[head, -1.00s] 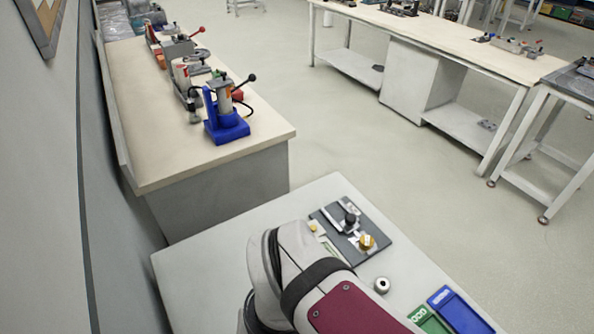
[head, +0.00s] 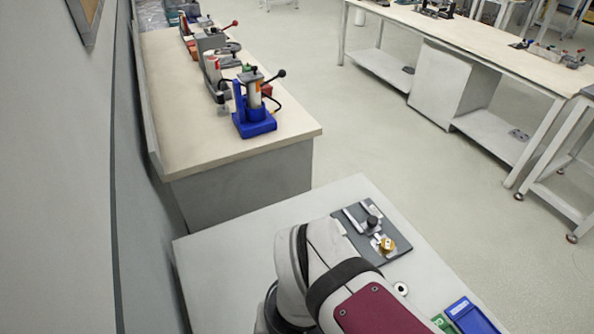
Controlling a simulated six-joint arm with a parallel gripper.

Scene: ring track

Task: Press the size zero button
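A dark fixture plate (head: 398,250) lies on my grey table (head: 235,250), with a black knob (head: 373,221) and a brass-coloured part (head: 386,244) on it. A size zero button cannot be made out in this view. My arm comes up from the bottom and hides the plate's left part. My gripper is not in view, so its opening and its distance from the plate do not show.
A small silver ring-shaped part (head: 401,289) lies near the plate. A green tray (head: 443,323) and a blue tray (head: 470,316) sit at the table's lower right. A bench (head: 215,145) with a blue press (head: 254,121) stands behind.

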